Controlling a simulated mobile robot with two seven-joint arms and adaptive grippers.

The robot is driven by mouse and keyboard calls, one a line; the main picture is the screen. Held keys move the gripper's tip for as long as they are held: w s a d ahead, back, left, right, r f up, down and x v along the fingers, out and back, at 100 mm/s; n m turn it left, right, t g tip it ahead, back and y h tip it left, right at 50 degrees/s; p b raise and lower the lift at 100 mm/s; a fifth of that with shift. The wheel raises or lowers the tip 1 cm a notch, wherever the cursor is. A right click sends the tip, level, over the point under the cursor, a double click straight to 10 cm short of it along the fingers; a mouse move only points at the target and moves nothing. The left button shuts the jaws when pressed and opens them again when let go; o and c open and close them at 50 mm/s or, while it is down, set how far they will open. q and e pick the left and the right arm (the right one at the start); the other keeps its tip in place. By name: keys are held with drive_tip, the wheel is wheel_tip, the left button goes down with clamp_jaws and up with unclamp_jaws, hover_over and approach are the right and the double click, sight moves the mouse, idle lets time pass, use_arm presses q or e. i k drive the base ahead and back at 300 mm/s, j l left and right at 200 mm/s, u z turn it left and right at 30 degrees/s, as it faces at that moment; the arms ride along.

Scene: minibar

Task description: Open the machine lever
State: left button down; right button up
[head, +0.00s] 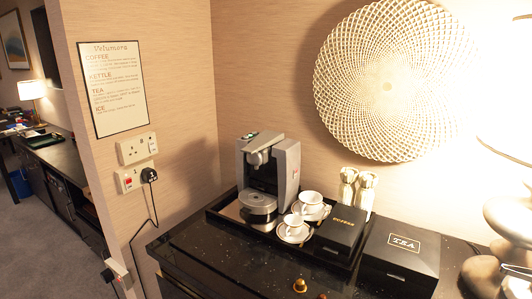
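The coffee machine (270,170) stands upright on a dark tray (227,212) in the corner of the counter. Its body is silver-grey and black. A silver lever (262,144) sits at its top; I cannot tell clearly from this angle whether it is raised or lowered. A round metal drip stand (257,202) projects at the machine's front. Neither of my grippers shows in the head view.
Two white cups with saucers (293,235) stand right of the machine. A black coffee box (341,228), a black tea box (402,252) and two gold-topped items (366,190) are further right. Small capsules (299,285) lie near the front. The counter's left front (200,245) is clear.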

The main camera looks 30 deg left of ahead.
sight(267, 138)
drive_tip(key=u, duration=1.05)
drive_tip(key=i+j+z, duration=0.15)
drive_tip(key=j+z, duration=0.25)
drive_tip(key=l, duration=0.1)
